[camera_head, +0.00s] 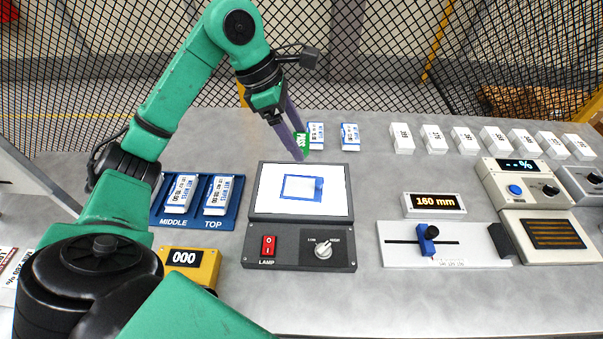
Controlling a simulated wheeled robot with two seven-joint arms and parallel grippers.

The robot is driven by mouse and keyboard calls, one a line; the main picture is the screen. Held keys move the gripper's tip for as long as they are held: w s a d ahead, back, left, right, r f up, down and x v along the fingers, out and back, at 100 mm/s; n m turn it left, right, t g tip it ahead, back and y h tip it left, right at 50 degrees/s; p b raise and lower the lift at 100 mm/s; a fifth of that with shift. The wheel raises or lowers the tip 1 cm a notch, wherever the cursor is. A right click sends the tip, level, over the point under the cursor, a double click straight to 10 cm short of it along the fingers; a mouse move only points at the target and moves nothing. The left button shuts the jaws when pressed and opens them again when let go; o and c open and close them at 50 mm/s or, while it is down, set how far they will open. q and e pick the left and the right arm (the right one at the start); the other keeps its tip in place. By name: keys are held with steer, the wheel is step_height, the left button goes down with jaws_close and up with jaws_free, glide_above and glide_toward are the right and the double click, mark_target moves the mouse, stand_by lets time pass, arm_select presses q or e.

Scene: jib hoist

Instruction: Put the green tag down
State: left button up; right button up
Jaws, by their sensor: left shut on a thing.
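The green tag (302,142) carries white lettering. It is between the purple fingertips of my left gripper (298,147), which is shut on it. The gripper points down above the far edge of the lamp box with the lit white screen (268,192). Whether the tag touches the table behind that box, I cannot tell. My right gripper is not in view.
Two white-and-blue cards (350,137) lie right of the tag. A blue tray (237,190) holds cards at left, near a yellow counter (206,262). A slide gauge (400,255) and several white blocks (402,138) are at right. Bare grey table lies between.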

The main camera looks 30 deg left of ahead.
arm_select(q)
step_height(320, 180, down, 6)
steer(key=p, duration=0.1)
glide_above(304, 187)
steer(key=a, duration=0.1)
steer(key=f, duration=0.5)
steer(key=shift+s+a, duration=0.1)
steer(key=shift+s, duration=0.1)
steer(key=shift+s+f+p, duration=0.2)
steer(key=shift+f+p, duration=0.2)
steer(key=shift+f, duration=0.85)
steer(key=shift+w+f, duration=0.1)
steer(key=o, duration=1.2)
steer(key=shift+r, duration=0.25)
steer(key=b+v, duration=0.2)
steer(key=v, duration=0.9)
steer(key=shift+a+r+b, duration=0.2)
steer(key=shift+r+b, duration=0.1)
steer(key=shift+r, duration=0.05)
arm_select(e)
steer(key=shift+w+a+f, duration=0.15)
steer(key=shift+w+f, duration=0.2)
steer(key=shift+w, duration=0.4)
